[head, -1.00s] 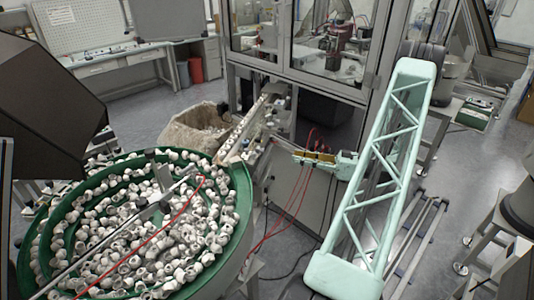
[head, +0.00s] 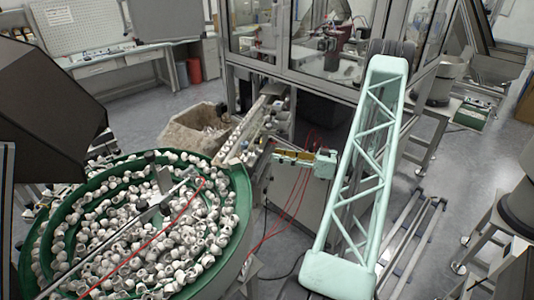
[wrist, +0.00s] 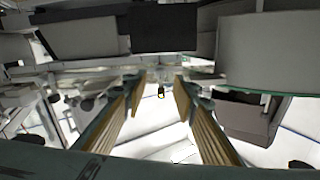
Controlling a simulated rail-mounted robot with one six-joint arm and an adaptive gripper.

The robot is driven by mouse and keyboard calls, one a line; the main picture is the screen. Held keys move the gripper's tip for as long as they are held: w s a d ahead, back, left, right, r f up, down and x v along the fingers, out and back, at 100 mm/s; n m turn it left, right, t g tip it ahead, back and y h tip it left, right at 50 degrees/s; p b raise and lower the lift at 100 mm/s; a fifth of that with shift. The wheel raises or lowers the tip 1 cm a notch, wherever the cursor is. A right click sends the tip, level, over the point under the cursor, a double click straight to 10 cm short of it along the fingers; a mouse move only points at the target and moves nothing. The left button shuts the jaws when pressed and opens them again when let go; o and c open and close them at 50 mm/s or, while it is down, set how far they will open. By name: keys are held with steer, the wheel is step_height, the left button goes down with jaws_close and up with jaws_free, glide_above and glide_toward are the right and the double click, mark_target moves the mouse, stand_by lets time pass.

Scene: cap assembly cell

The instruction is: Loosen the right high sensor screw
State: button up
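My gripper (head: 276,155) is beside the right side of the inclined feed rail (head: 240,132), with its fingers pointing left toward the rail's fittings. In the wrist view my gripper (wrist: 160,82) has its two gold-padded fingers wide apart, with nothing held between them. A small dark piece with a bluish ring (wrist: 161,91) shows between the fingertips, beyond them; I cannot tell whether it is the right high sensor screw. In the head view the screw is too small to make out.
A green bowl feeder (head: 240,215) full of white caps stands at the left front. Red cables (head: 290,205) hang below my gripper. A glass-walled machine cabinet (head: 300,75) stands behind. Grey blocks (wrist: 265,50) crowd the wrist view's top.

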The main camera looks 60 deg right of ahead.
mark_target(262, 152)
steer(key=shift+p+x, duration=0.4)
steer(key=shift+x, duration=2.55)
steer(key=shift+c, duration=0.2)
steer(key=c, duration=0.8)
